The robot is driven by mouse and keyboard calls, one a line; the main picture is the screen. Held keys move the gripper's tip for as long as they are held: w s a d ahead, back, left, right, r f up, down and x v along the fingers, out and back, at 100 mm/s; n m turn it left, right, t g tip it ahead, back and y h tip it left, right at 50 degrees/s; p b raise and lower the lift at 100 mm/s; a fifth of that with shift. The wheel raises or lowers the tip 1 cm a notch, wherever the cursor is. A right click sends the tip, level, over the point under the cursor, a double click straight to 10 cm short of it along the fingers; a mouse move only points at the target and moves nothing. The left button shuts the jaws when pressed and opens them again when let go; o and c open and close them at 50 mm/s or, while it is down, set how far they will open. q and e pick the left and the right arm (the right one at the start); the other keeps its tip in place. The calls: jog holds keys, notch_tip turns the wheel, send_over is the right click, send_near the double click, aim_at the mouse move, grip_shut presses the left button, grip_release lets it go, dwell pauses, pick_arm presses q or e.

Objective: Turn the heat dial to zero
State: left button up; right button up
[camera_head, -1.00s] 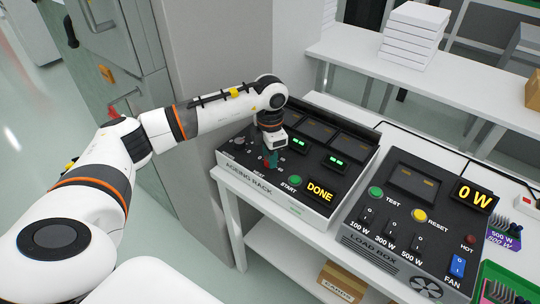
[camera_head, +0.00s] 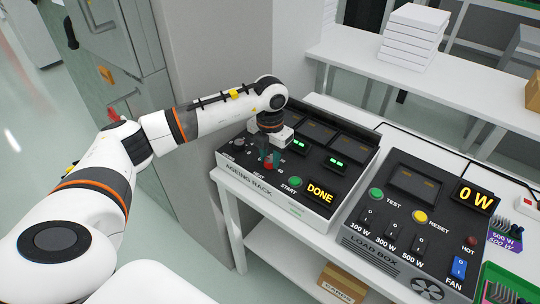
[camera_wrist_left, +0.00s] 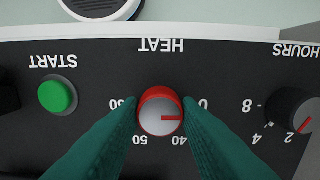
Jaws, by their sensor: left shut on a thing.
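The heat dial (camera_wrist_left: 158,113) is a round knob with a red rim and a grey face, under the upside-down HEAT label in the left wrist view. Its red pointer line points right, toward the side with the 0 mark. The 60, 50 and 40 marks run around its left and lower sides. My left gripper (camera_wrist_left: 161,118) has its green fingers shut on the dial from both sides. In the head view, my left gripper (camera_head: 270,161) is over the front of the ageing rack (camera_head: 262,188). My right gripper is not in view.
The green START button (camera_wrist_left: 57,95) and the HOURS dial (camera_wrist_left: 293,108), pointing near 2, flank the heat dial. The rack display (camera_head: 320,192) reads DONE. The load box (camera_head: 385,235) stands to the right, its display (camera_head: 475,196) reading 0 W.

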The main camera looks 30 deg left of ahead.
aim_at(270, 159)
pick_arm(q)
jog(key=shift+w+r, duration=0.1)
jog(key=o, duration=1)
jog(key=shift+c, duration=0.2)
notch_tip(270, 159, up, 12)
jog(key=b, duration=0.1)
dwell(0.3)
